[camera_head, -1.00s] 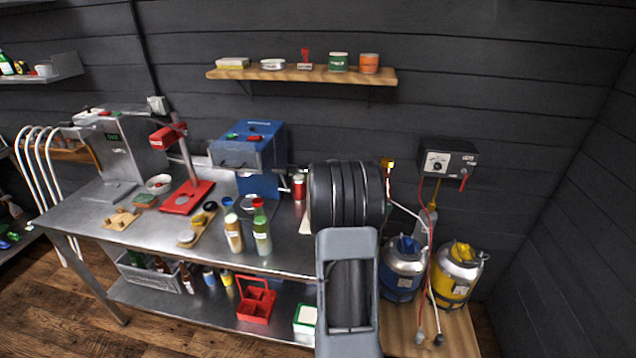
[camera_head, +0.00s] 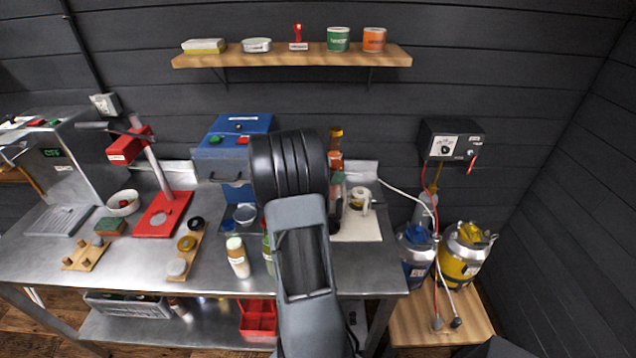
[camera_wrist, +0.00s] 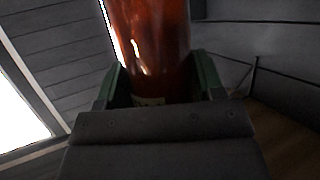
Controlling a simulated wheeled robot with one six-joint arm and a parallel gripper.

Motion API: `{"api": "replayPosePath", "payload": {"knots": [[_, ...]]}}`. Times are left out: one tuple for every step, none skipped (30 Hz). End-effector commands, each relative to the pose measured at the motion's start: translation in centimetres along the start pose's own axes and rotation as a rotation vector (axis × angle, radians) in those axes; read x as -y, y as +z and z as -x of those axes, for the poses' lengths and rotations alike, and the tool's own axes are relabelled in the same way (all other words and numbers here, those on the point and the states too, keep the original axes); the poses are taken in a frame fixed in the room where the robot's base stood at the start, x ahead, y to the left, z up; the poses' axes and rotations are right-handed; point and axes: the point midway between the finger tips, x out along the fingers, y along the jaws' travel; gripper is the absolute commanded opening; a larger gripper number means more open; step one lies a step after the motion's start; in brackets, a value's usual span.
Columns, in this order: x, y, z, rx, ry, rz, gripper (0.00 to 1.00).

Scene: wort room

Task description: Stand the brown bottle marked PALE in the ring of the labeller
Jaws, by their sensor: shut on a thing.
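A brown glass bottle (camera_wrist: 150,45) stands between the green-padded fingers of my gripper (camera_wrist: 155,88) in the wrist view, and the gripper is shut on it. In the head view the bottle (camera_head: 335,145) shows upright behind my arm, its orange-brown top above the green fingers. No PALE mark can be read. A blue machine (camera_head: 236,140), which seems to be the labeller, stands at the back of the steel bench, left of the gripper. A round metal piece (camera_head: 245,213), perhaps its ring, sits at its foot; my arm hides the bench to its right.
A white-capped bottle (camera_head: 237,257) and a partly hidden green bottle (camera_head: 267,248) stand near the bench front. A red stand (camera_head: 162,212) and a wooden strip (camera_head: 187,250) are to the left. A jug (camera_head: 360,201) stands on a pale board at right. A shelf (camera_head: 290,58) hangs above.

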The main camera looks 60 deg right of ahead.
Motion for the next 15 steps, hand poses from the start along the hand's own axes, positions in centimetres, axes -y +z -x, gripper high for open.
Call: {"api": "replayPosePath", "payload": {"knots": [[0.0, -0.2, -0.1, -0.002, 0.001, -0.002, 0.19], [0.0, -0.2, -0.1, -0.002, 0.002, -0.003, 0.19], [-0.1, 0.2, -0.3, -0.002, 0.004, 0.0, 0.19], [-0.1, 0.5, -0.4, -0.002, 0.004, 0.0, 0.19], [-0.1, 0.8, -0.6, -0.002, 0.004, 0.0, 0.19], [0.0, 1.2, -0.7, -0.002, 0.003, 0.001, 0.19], [0.0, 1.4, -0.8, -0.002, 0.003, 0.0, 0.19], [0.0, 1.6, -0.8, -0.002, 0.002, -0.001, 0.19], [0.0, 2.0, -0.9, -0.002, 0.002, -0.001, 0.19], [0.0, 2.2, -1.0, -0.001, 0.001, 0.0, 0.19], [0.0, 2.7, -1.2, -0.001, 0.002, 0.002, 0.19], [0.0, 3.2, -1.4, -0.002, 0.0, 0.002, 0.19], [0.1, 3.5, -1.5, -0.002, 0.0, 0.003, 0.19], [0.1, 3.9, -1.6, -0.002, -0.001, 0.002, 0.19], [0.1, 4.2, -1.7, -0.002, -0.001, 0.002, 0.19]]}}
